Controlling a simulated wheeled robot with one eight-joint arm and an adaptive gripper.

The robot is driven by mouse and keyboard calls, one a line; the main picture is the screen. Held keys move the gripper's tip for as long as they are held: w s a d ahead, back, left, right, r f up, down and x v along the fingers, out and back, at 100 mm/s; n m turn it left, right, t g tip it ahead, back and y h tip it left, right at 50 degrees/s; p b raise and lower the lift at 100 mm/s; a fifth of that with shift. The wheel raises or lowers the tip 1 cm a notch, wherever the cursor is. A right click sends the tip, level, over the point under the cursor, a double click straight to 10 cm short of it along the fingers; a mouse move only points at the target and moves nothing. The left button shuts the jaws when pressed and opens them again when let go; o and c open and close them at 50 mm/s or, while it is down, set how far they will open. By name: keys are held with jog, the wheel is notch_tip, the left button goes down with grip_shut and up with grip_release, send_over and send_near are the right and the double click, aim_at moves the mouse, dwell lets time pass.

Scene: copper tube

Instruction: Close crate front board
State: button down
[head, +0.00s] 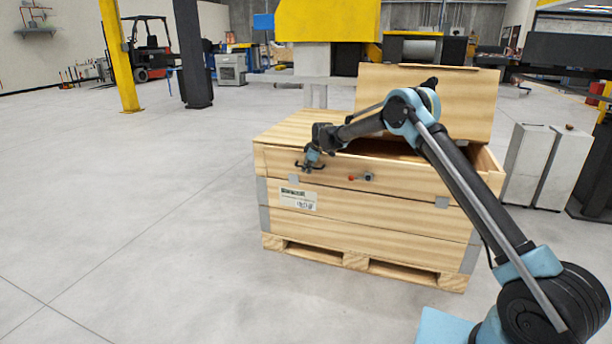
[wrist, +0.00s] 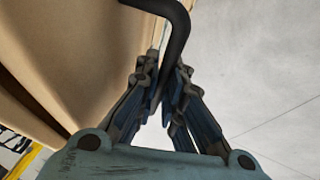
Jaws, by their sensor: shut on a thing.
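The wooden crate (head: 345,225) stands on a pallet base in the middle of the head view. Its front board (head: 410,185) is the top plank of the front, above metal brackets. It stands about upright; I cannot tell whether it is flush with the sides. My gripper (head: 311,164) is at the left part of this board, near its top edge. In the wrist view, my gripper (wrist: 167,88) is shut on a dark curved handle (wrist: 178,30), with the fingers on both sides of it. The handle's join to the board is hidden.
The right lid panel (head: 430,100) stands raised behind the crate's opening; the left top panel (head: 295,128) lies flat. Small red and grey knobs (head: 368,176) stick out from the board. Grey cabinets (head: 545,165) stand at right. The floor (head: 130,220) at left is clear.

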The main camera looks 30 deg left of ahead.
jog(key=shift+w+a+r, duration=0.25)
jog(key=shift+w+a, duration=0.05)
jog(key=shift+w, duration=0.35)
jog(key=shift+w+d, duration=0.1)
jog(key=shift+w, duration=0.1)
jog(key=c, duration=1.7)
grip_release()
jog(key=shift+d, duration=0.1)
jog(key=v, duration=1.1)
jog(key=shift+r, duration=0.35)
jog(key=shift+d, duration=0.2)
